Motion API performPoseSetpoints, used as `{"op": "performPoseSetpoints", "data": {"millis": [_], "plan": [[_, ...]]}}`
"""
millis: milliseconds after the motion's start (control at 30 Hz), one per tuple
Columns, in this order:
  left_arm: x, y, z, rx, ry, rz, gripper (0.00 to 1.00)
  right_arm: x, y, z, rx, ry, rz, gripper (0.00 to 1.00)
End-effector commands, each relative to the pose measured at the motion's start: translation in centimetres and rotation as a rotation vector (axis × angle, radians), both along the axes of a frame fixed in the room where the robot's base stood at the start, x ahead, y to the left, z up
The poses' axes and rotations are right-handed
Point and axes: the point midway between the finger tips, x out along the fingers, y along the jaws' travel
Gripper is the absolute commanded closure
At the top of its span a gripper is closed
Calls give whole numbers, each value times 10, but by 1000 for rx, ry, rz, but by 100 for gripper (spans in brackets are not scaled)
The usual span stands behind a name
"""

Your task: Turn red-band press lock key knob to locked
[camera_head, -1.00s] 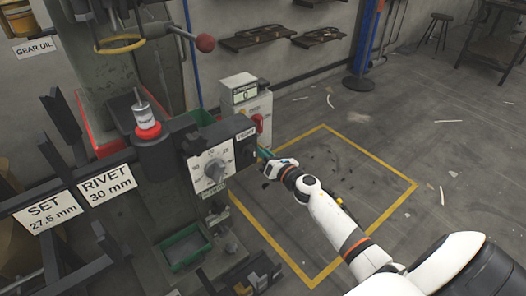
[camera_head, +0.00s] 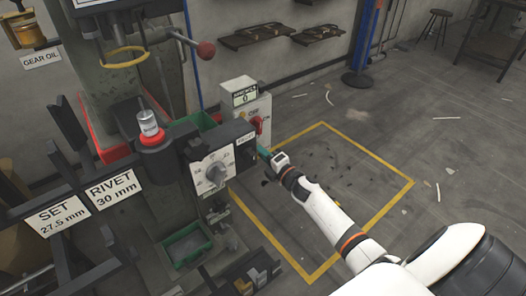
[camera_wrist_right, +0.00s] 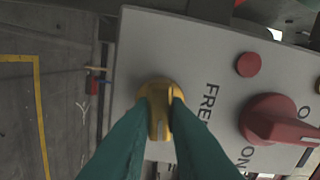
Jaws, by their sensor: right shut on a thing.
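A yellow key knob (camera_wrist_right: 158,92) sits on a pale control panel (camera_wrist_right: 200,45) in the right wrist view. The word FREE is printed to its right, reading down the panel. My right gripper (camera_wrist_right: 158,112) has its two teal fingers closed around the knob, one on each side. The knob's lower part is partly hidden by them. In the head view my right gripper (camera_head: 264,154) reaches the side of the press's control box (camera_head: 262,103), and the knob is hidden there. My left gripper is out of view.
A red switch (camera_wrist_right: 275,120) and a red button (camera_wrist_right: 249,64) are on the same panel, right of the knob. A dial box (camera_head: 213,170) and a green bin (camera_head: 186,246) are nearby on the press. The yellow-outlined floor area (camera_head: 378,159) is mostly clear.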

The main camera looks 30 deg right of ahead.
Motion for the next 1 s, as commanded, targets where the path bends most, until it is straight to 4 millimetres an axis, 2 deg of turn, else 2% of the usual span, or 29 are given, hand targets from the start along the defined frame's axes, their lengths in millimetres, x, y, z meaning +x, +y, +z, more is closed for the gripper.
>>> {"op": "performPoseSetpoints", "data": {"millis": [200,400,933,967,1000], "plan": [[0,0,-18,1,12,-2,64,0,0,-1,120,12,-2,100],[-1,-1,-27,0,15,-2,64,0,0,-2,181,17,-1,100],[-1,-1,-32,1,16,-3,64,0,0,-2,205,19,-2,100],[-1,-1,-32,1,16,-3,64,0,0,-2,205,19,-2,84],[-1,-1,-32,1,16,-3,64,0,0,-3,205,19,-2,77]]}}
